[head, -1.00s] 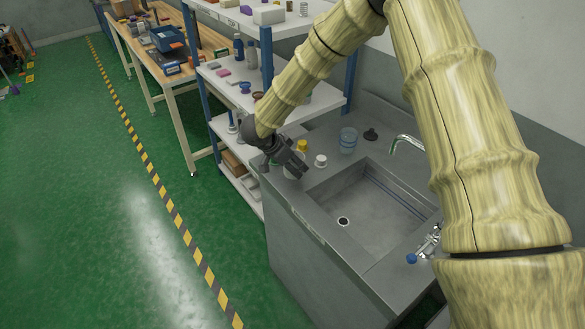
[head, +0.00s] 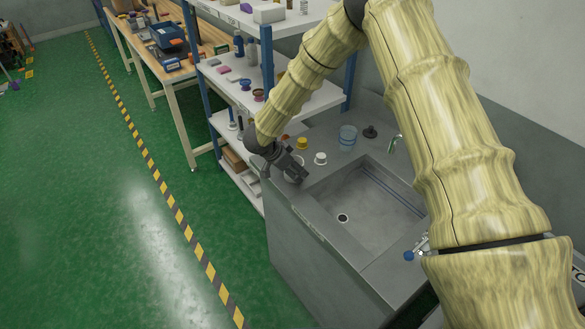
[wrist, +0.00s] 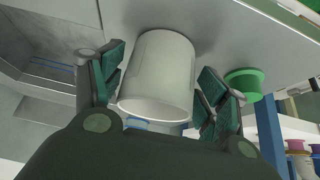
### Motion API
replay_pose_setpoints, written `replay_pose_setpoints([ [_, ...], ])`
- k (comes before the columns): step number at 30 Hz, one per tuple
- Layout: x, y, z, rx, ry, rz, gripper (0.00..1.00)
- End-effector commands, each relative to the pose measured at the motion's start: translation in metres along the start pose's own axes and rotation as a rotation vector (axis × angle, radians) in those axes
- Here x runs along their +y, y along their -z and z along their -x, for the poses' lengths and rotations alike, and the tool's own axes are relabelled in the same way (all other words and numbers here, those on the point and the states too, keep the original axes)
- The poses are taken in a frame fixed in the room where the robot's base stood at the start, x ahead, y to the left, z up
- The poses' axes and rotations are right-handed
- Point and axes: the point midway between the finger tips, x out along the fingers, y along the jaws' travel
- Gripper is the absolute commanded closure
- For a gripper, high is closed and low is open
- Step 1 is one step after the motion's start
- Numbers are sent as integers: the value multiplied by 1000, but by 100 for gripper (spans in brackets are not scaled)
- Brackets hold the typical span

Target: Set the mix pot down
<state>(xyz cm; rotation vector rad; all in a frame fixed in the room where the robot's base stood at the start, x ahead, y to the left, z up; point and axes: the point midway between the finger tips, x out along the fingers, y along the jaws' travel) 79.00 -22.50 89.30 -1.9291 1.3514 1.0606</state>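The mix pot (wrist: 158,75) is a plain pale grey-white cup. In the wrist view it sits between my two fingers, its rim toward the camera and its far end against the grey counter, with a shadow beside it. In the head view only a pale bit of the pot (head: 292,178) shows beneath my gripper (head: 296,172), at the counter's left corner by the sink. The green finger pads of my gripper (wrist: 160,95) flank the pot, with a narrow gap visible at the sides. The fingers look open around it.
A sink basin (head: 365,205) lies right of my gripper. A yellow-topped jar (head: 302,143), a white jar (head: 320,158) and a clear bluish beaker (head: 348,137) stand behind. A green round item (wrist: 245,82) is close to one finger. Shelves (head: 240,85) rise at left.

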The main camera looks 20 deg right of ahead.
Motion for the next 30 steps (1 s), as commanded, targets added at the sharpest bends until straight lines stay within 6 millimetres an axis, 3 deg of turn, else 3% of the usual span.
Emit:
replay_pose_setpoints([
  [14,0,1,7,0,1,0,19],
  [30,0,1,95,0,2,-1,19],
])
